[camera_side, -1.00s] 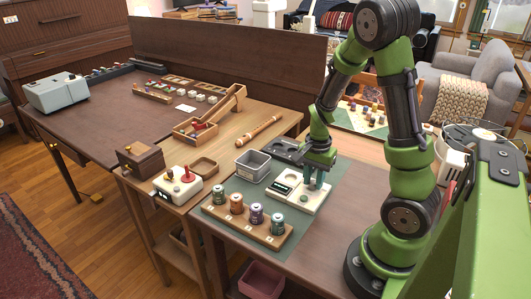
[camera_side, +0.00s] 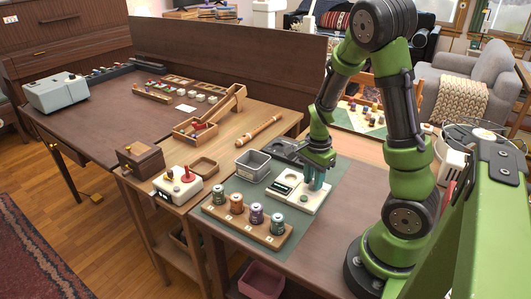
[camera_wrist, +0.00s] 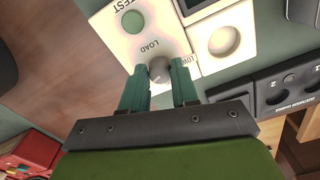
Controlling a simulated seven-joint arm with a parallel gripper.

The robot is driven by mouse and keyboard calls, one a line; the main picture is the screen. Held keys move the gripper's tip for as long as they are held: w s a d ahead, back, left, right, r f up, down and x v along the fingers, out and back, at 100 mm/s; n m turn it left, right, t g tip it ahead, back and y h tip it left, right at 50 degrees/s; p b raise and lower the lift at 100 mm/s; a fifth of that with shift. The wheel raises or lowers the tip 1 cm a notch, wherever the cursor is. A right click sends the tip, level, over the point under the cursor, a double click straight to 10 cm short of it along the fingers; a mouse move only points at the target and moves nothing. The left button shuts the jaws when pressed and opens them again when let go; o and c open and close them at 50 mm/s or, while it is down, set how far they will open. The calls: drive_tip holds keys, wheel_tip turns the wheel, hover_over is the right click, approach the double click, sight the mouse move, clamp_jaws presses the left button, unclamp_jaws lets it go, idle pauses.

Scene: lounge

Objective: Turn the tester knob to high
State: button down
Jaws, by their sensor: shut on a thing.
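The white tester (camera_side: 288,199) stands on the green mat, and its panel also fills the top of the wrist view (camera_wrist: 185,38). The tester knob (camera_wrist: 160,68) is a small grey knob below the printed word LOAD. A LOW label shows just right of it, and TEST is printed beside a green round spot. My gripper (camera_wrist: 158,78) has its teal fingers on either side of the knob, shut on it. In the side view my gripper (camera_side: 317,184) points down over the tester's right part and hides the knob. I cannot tell the knob's setting.
A wooden rack of several cells (camera_side: 246,224) stands in front of the tester. A grey bin (camera_side: 253,166) is to its left and a dark tray (camera_side: 286,150) is behind. A joystick box (camera_side: 178,187) is further left. Bare table lies right of the rack.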

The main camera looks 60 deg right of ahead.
drive_tip(key=c, duration=0.8)
unclamp_jaws()
drive_tip(key=shift+c, duration=0.2)
wheel_tip(320, 180, up, 17)
drive_tip(key=a+r+n+t+y, duration=0.1)
drive_tip(key=a+r+n+t, duration=0.1)
drive_tip(key=a+n, duration=0.6)
drive_tip(key=s+a+r+n+t+y, duration=0.1)
drive_tip(key=a+r+n+t, duration=0.1)
drive_tip(key=a+n+t, duration=0.3)
drive_tip(key=a+n, duration=0.4)
drive_tip(key=a, duration=0.2)
drive_tip(key=shift+s+a+r, duration=0.2)
drive_tip(key=shift+r, duration=0.2)
